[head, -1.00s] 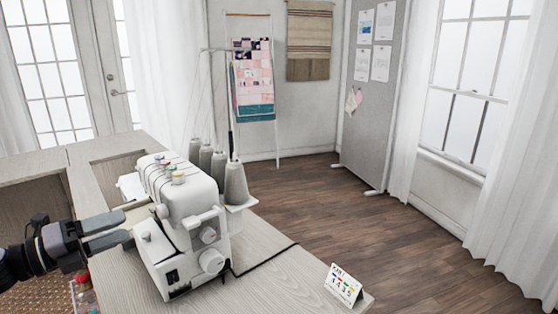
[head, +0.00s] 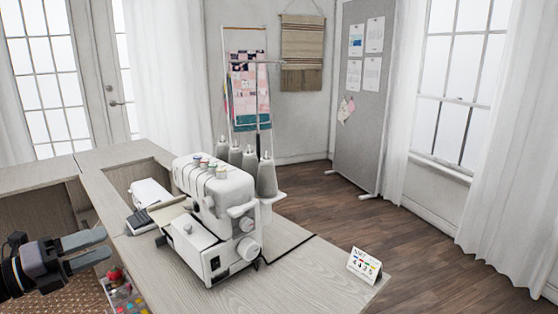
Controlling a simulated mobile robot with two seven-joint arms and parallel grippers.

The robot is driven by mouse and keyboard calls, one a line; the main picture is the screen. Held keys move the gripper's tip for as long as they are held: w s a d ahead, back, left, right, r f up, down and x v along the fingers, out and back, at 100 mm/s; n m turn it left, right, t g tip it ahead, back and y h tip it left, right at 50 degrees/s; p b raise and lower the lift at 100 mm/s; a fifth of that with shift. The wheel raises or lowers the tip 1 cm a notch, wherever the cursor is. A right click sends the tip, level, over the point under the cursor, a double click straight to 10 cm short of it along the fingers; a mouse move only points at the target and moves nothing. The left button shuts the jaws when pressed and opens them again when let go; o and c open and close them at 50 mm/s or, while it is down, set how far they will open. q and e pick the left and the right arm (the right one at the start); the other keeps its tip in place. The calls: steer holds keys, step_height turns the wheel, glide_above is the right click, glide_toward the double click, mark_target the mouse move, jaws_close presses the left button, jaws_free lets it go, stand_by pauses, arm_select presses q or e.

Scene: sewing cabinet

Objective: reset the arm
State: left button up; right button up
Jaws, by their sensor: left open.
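My left gripper (head: 98,249) comes in from the lower left of the head view. Its two grey fingers are apart with nothing between them. It is to the left of the white serger sewing machine (head: 215,220), with a clear gap between the fingertips and the machine. The machine stands upright on the pale wooden cabinet top (head: 310,283), with several thread cones (head: 266,178) at its back. My right gripper is not in view.
A small card with coloured marks (head: 364,265) stands near the cabinet top's right corner. A black cord (head: 291,249) runs from the machine across the top. A container of colourful items (head: 122,291) is below the left gripper. Wooden floor (head: 345,210) lies open beyond.

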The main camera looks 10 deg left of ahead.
arm_select(q)
steer(key=s+d+f+n+t+y+p, duration=0.1)
steer(key=s+d+f+n+y+p, duration=0.2)
steer(key=f+n, duration=0.55)
steer(key=s+d+f+n+t+y, duration=0.1)
steer(key=s+d+f+n+y, duration=0.35)
steer(key=f+n, duration=0.4)
steer(key=s+d+f+n+g+y+p, duration=0.2)
steer(key=s+d+f+n+g, duration=0.3)
steer(key=s+d+f+n, duration=0.5)
steer(key=s+d+n, duration=0.1)
steer(key=s+n, duration=0.1)
steer(key=s, duration=0.1)
steer(key=shift+d, duration=0.3)
